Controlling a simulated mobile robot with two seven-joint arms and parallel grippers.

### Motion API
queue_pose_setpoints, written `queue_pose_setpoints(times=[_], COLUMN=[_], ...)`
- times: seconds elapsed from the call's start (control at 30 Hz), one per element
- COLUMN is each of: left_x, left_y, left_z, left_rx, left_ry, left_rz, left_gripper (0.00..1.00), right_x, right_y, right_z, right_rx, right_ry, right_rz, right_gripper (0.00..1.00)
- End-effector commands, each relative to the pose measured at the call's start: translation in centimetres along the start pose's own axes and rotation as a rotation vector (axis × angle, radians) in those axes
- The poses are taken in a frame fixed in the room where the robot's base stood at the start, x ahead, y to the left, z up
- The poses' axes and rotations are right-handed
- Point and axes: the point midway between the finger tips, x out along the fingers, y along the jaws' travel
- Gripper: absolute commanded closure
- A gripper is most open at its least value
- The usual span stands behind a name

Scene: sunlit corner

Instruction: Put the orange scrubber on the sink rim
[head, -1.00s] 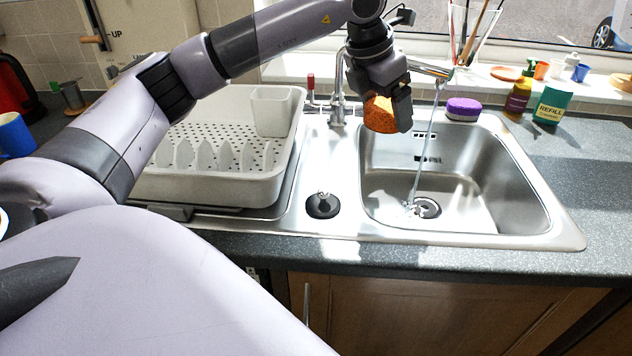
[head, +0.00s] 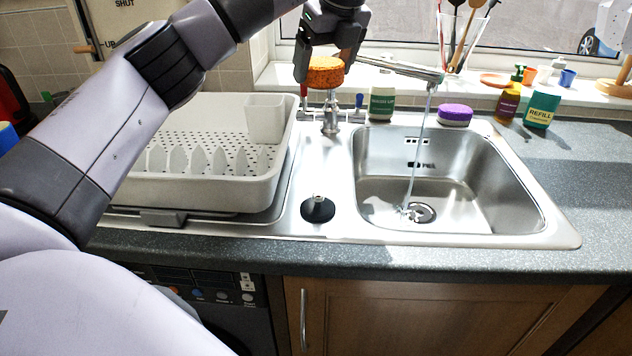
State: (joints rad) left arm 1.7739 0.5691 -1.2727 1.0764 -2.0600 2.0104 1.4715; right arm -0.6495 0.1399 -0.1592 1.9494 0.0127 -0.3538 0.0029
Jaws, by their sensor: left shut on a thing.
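My left gripper (head: 325,62) is shut on the orange scrubber (head: 325,72), a round, flat-topped sponge-like piece. A purple scrubber (head: 455,114) with a pale underside sits at the back edge of the sink. My right gripper is not in view.
The tap (head: 395,68) reaches over the bowl and water runs from it. A green-labelled jar (head: 381,104) stands behind the sink. A dark plug (head: 317,208) lies left of the bowl. A white dish rack (head: 205,165) fills the left drainer. Bottles (head: 541,108) stand back right.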

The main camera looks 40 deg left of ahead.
Motion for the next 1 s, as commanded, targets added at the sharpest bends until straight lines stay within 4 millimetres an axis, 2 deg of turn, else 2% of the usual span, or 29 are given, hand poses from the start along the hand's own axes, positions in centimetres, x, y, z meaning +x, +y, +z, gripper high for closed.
queue_pose_setpoints(times=[0.1,0.17,0.5,0.6,0.83,1.0], left_x=[2.7,4.0,11.8,13.1,14.6,17.0], left_y=[0.1,0.1,0.1,0.1,0.1,0.1], left_z=[-1.1,-1.6,-5.0,-5.6,-6.3,-7.3], left_rx=[0.001,0.002,0.001,0.002,0.001,0.002], left_ry=[0.004,0.002,0.001,0.001,0.001,0.002], left_rz=[0.005,0.007,0.005,0.002,0.002,0.003], left_gripper=[0.42,0.47,0.48,0.48,0.48,0.48], right_x=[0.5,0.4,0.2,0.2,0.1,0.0], right_y=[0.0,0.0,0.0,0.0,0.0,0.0], right_z=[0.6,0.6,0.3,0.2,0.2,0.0], right_rx=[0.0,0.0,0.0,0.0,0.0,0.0], right_ry=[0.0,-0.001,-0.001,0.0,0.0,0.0], right_rz=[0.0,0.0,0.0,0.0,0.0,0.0], right_gripper=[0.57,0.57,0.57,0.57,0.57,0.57])
